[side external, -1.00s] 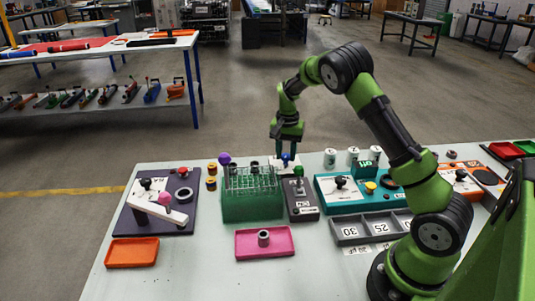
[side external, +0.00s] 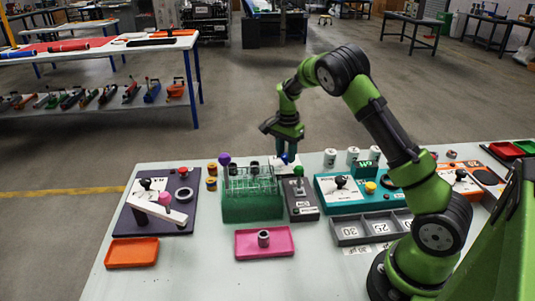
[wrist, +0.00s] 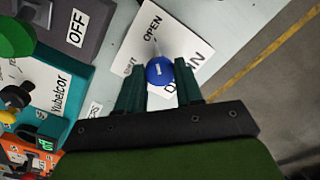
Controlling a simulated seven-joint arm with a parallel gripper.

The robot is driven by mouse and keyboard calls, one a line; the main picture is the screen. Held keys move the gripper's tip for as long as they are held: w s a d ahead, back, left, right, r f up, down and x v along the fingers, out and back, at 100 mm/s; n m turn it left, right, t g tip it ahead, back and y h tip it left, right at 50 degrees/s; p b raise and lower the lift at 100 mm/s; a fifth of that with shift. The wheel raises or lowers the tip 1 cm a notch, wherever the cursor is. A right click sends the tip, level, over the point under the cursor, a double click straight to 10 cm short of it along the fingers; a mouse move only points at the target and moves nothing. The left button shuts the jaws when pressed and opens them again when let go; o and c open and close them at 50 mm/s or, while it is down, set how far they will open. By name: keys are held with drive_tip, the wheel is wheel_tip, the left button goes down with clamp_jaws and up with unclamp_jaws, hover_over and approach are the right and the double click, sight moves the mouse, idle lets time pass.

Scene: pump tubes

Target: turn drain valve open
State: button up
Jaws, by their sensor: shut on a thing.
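The drain valve has a blue ball knob (wrist: 160,72) on a thin pale lever, on a white plate (wrist: 186,40) with OPEN printed near the top. In the wrist view the lever runs from the knob up toward the middle of the plate, near the OPEN label. Larger lettering beside the knob is partly hidden by my finger. My gripper (wrist: 157,80) is shut on the blue knob, one finger on each side. In the side view the blue knob (side external: 285,157) shows just below my gripper (side external: 288,148), behind the grey switch box.
The green tube rack (side external: 252,207) stands left of the valve. The grey switch box (side external: 302,211) with a green knob stands in front, and the teal panel (side external: 350,205) is to the right. White canisters (side external: 353,156) stand at the right rear. The table's back edge is close behind.

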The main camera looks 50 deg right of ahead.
sight(286, 155)
drive_tip(key=shift+r, duration=0.1)
drive_tip(key=o, duration=1)
drive_tip(key=shift+o, duration=0.2)
wheel_tip(286, 155, up, 17)
drive_tip(key=s+a+r+n+t+y, duration=0.2)
drive_tip(key=s+a+n+t, duration=0.5)
drive_tip(key=s+a+n, duration=0.7)
drive_tip(key=s+a+r, duration=0.1)
drive_tip(key=s+a, duration=0.7)
